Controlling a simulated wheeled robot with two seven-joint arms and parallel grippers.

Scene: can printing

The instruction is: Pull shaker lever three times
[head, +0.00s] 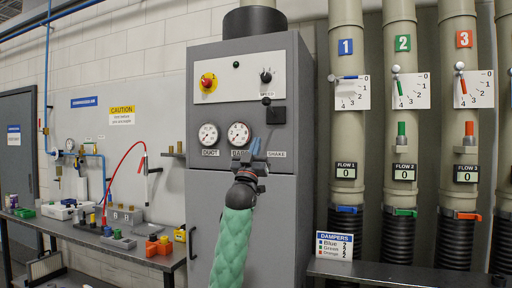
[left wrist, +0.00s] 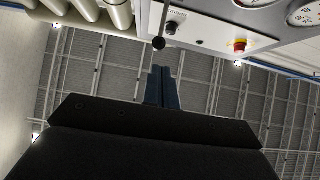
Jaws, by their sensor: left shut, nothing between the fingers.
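The grey cabinet (head: 249,215) stands in the middle of the head view. A black square plate (head: 275,115) is on its front, above the SHAKE label (head: 277,155). In the left wrist view, a dark rod with a round black knob (left wrist: 159,43) sticks out from the cabinet; it looks like the shaker lever. My left gripper (head: 256,147) is in front of the cabinet, just left of the SHAKE label and below the plate. Its blue fingers (left wrist: 158,86) are shut and empty, with the knob apart from them beyond the tips. My right gripper is out of view.
Two gauges (head: 239,134) sit left of the plate, and a red emergency button (head: 208,82) and a black dial (head: 266,77) above. Ducts with numbered levers (head: 397,87) stand at right. A cluttered bench (head: 130,243) is at left.

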